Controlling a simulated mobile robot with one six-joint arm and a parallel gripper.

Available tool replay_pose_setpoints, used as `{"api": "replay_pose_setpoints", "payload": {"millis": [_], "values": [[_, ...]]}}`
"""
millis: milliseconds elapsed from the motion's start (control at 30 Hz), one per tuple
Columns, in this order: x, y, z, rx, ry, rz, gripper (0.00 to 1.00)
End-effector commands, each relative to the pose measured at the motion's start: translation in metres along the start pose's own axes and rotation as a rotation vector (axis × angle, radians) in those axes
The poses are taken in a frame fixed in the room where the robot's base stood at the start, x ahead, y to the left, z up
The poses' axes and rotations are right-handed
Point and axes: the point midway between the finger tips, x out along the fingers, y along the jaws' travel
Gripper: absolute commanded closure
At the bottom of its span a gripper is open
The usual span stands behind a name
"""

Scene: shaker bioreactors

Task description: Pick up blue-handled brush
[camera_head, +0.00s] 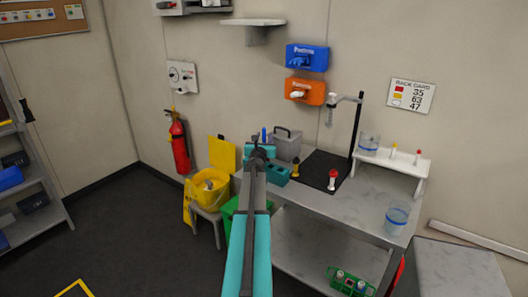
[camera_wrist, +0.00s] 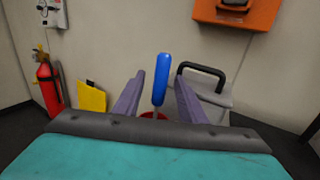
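The blue-handled brush (camera_wrist: 161,80) stands nearly upright in the wrist view, with its blue handle showing between the two fingers of my gripper (camera_wrist: 159,98). The fingers are apart, with a gap visible on each side of the handle, so my gripper is open. Its lower part is hidden behind my wrist, where a bit of something red (camera_wrist: 153,115) shows. In the head view the blue handle (camera_head: 264,135) rises just beyond my gripper (camera_head: 262,150), at the left end of the bench (camera_head: 340,208).
A grey container with a black handle (camera_wrist: 208,90) is close to the right of the brush. A black mat (camera_head: 318,168), a stand (camera_head: 355,130) and a white rack (camera_head: 395,162) are on the bench. A yellow bucket (camera_head: 210,188) and fire extinguisher (camera_head: 179,145) are left.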

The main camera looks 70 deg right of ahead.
Motion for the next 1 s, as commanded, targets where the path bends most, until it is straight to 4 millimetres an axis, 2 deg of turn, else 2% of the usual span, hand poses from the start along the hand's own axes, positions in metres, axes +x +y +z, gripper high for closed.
{"api": "replay_pose_setpoints", "payload": {"millis": [333, 500, 567, 1000], "values": [[-0.0002, 0.0004, 0.0002, 0.0, 0.0, 0.0, 0.63], [-0.0002, 0.0006, 0.0002, 0.0, 0.0, 0.0, 0.91], [-0.0002, 0.0006, 0.0003, 0.0, 0.0, 0.001, 1.0], [-0.0003, 0.0008, 0.0027, 0.0, 0.0, 0.001, 1.0]]}}
